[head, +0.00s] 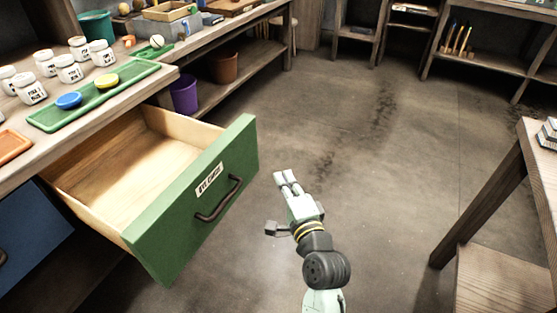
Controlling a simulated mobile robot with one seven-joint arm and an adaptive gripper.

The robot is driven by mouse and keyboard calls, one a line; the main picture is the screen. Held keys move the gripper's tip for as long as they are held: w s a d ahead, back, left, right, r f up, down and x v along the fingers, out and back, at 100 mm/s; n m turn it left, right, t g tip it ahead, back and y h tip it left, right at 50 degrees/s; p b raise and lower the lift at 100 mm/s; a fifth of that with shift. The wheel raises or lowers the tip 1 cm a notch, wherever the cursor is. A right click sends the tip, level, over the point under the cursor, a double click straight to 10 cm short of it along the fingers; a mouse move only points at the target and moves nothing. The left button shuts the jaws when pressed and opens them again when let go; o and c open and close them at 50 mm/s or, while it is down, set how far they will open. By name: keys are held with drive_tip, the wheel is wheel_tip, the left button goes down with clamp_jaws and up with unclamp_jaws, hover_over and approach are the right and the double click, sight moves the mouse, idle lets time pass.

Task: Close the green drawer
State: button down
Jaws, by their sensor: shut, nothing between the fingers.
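The green drawer (164,235) is pulled well out from under the bench on the left. Its green front carries a paper label (209,180) and a dark curved handle (218,200). The wooden inside (130,165) looks empty in the part that shows. My gripper (286,177) is shut and empty, to the right of the drawer front and apart from it. Its fingers point away from me, toward the back of the room.
The bench (165,75) bears a green tray (50,118) with blue and yellow discs, several white jars and an orange tray (12,147). A blue drawer (35,235) is at lower left. Purple (185,95) and brown buckets (224,68) stand beneath. Another table (510,165) is right; the floor between is clear.

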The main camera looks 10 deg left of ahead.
drive_tip(key=p, duration=0.2)
approach(254, 139)
drive_tip(key=w+d, duration=0.2)
drive_tip(key=shift+w+a+r+p, duration=0.1)
drive_tip(key=shift+w+a+p, duration=0.2)
drive_tip(key=shift+a, duration=0.35)
drive_tip(key=shift+w+a+p, duration=0.1)
drive_tip(key=shift+w+a, duration=0.3)
drive_tip(key=shift+a, duration=0.3)
drive_tip(key=shift+w+a+r+p, duration=0.15)
drive_tip(key=shift+w+a, duration=0.25)
drive_tip(key=shift+a, duration=0.25)
